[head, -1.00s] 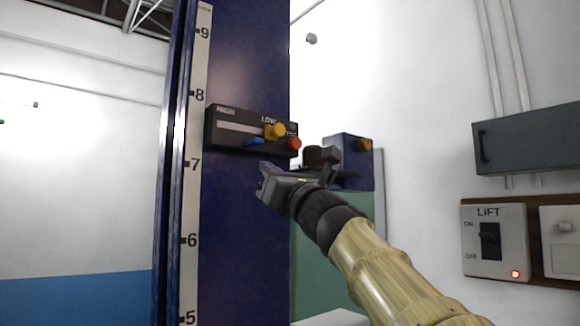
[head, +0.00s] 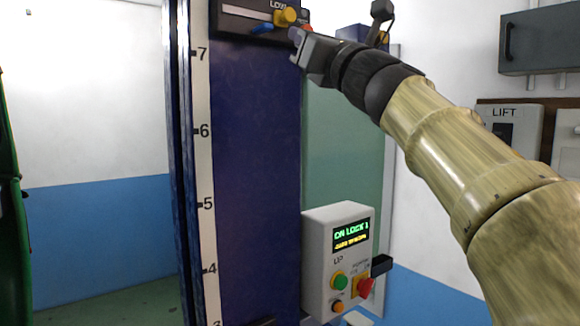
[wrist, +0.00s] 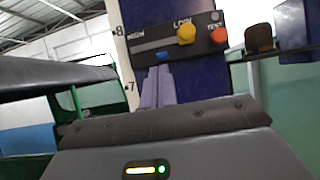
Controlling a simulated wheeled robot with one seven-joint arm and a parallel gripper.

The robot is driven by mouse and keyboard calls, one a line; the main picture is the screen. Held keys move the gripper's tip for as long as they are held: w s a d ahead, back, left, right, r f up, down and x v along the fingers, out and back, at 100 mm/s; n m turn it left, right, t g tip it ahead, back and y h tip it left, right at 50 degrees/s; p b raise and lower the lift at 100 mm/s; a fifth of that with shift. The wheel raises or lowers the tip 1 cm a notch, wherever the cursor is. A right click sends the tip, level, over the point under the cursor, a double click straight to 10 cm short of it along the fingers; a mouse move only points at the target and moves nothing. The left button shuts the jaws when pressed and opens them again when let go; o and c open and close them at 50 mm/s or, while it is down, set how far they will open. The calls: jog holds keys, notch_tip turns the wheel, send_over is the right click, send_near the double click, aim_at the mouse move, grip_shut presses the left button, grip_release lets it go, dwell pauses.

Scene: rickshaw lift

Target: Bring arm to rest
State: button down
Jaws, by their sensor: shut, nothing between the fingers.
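My gripper (head: 294,36) is shut and empty at the end of my raised arm, in the upper middle of the head view. It is in front of the lift column (head: 255,150), just below and right of the black control box (head: 240,20). In the wrist view the shut fingers (wrist: 158,87) point up toward the same box, which carries a yellow knob (wrist: 186,34), a blue lever (wrist: 165,56) and a red-orange TEST button (wrist: 218,36). I cannot tell the exact gap between fingertips and box; no contact shows.
A white control panel (head: 318,250) with a lit display reading "ON LOCK 1" stands low beside the column. A LIFT switch box (head: 530,125) and a grey cabinet (head: 545,40) are on the right wall. A green-framed rickshaw (wrist: 50,75) is left in the wrist view.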

jog(key=w+d+f+m+h, duration=0.3)
jog(key=w+f+m+h, duration=0.2)
jog(key=f+m, duration=0.5)
jog(key=w+d+f+m+h, duration=0.3)
jog(key=w+f+m+h, duration=0.2)
jog(key=f+m, duration=0.45)
jog(key=s+d+f+m+g+h, duration=0.1)
jog(key=d+f+m+g+h, duration=0.2)
jog(key=f, duration=0.8)
jog(key=d+f+m+g, duration=0.1)
jog(key=f+m+g, duration=0.3)
jog(key=f, duration=0.6)
jog(key=s+d+f+m+g+h, duration=0.1)
jog(key=s+f+m+g, duration=0.1)
jog(key=s+f+m, duration=0.5)
jog(key=s+d+f+m+g, duration=0.1)
jog(key=s+f+m+g, duration=0.15)
jog(key=f, duration=0.85)
jog(key=s+f+m+g, duration=0.5)
jog(key=s+f+m, duration=0.2)
jog(key=s+f, duration=0.5)
jog(key=s, duration=0.4)
jog(key=shift+f+g, duration=0.25)
jog(key=shift+g, duration=0.1)
